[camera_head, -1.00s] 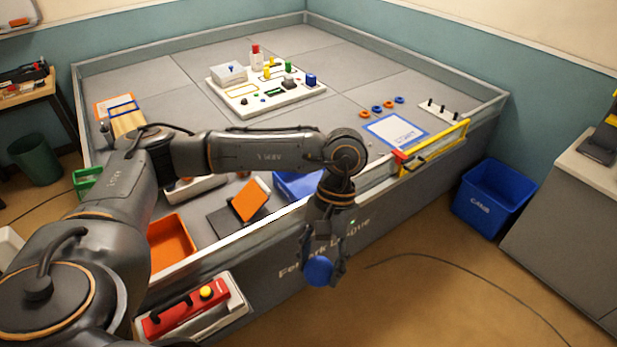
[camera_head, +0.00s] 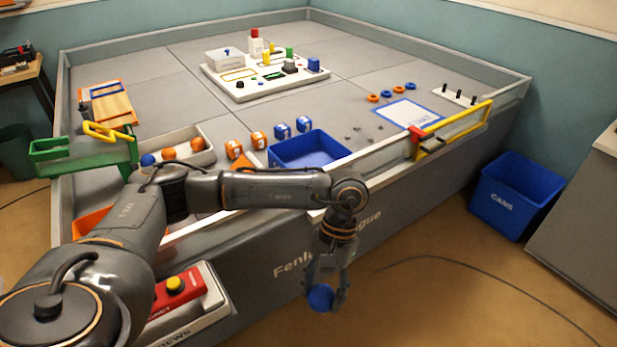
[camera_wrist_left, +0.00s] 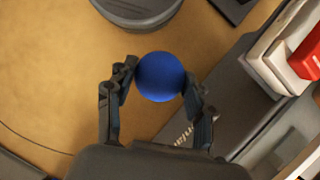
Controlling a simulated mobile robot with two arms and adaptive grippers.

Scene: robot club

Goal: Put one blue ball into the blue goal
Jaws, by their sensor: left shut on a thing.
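My left gripper (camera_head: 327,290) is shut on a blue ball (camera_head: 320,298). It holds the ball outside the field's front wall, above the brown floor. In the left wrist view the ball (camera_wrist_left: 160,77) sits between the two fingertips (camera_wrist_left: 158,88). An open blue box (camera_head: 290,157), which looks like the blue goal, stands inside the field near the front wall, above and behind my gripper in the picture. Another blue ball (camera_head: 148,160) lies in a white tray (camera_head: 207,157) with orange balls (camera_head: 169,153). My right gripper is not in view.
The field's front wall (camera_head: 400,185) stands between the held ball and the blue box. A yellow-framed barrier (camera_head: 455,130) is on the wall at right. A blue CANS bin (camera_head: 510,195) stands on the floor.

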